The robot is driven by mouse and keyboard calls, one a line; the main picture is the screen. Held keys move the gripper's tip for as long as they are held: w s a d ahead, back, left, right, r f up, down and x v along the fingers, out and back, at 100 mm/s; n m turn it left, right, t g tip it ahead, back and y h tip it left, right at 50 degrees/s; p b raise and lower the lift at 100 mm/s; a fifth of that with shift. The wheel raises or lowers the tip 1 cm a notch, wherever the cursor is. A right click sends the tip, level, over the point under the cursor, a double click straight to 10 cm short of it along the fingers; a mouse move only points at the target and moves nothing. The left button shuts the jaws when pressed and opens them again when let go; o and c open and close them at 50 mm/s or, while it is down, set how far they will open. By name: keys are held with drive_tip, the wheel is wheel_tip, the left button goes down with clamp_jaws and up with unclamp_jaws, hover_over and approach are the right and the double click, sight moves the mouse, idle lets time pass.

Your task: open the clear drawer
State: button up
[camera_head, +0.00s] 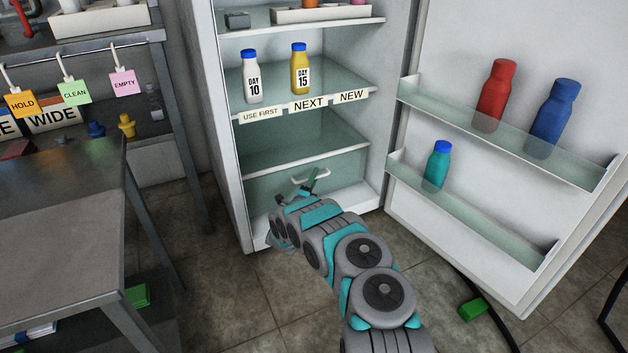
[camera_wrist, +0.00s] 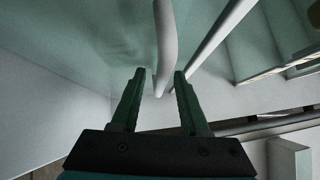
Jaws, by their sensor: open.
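The clear drawer (camera_head: 268,188) is a greenish see-through panel at the bottom of the open fridge, and it looks shut. Its white handle (camera_head: 322,173) sticks out at the front, partly behind my gripper. My gripper (camera_head: 306,178) is at the drawer front with its dark green fingers apart. In the wrist view, the pale handle bar (camera_wrist: 164,40) runs between the two open fingertips of my gripper (camera_wrist: 158,74). I cannot tell whether either finger touches it. My arm hides part of the drawer's lower front.
The fridge door (camera_head: 445,215) stands open at the right, with bottles in its bins. Above the drawer, a glass shelf (camera_head: 345,90) holds a DAY 10 bottle (camera_head: 251,78) and a DAY 15 bottle (camera_head: 299,70). A metal table (camera_head: 60,240) stands at the left. A green block (camera_head: 473,308) lies on the floor.

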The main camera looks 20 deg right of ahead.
drive_tip(key=shift+c, duration=0.3)
clamp_jaws()
idle(1.1)
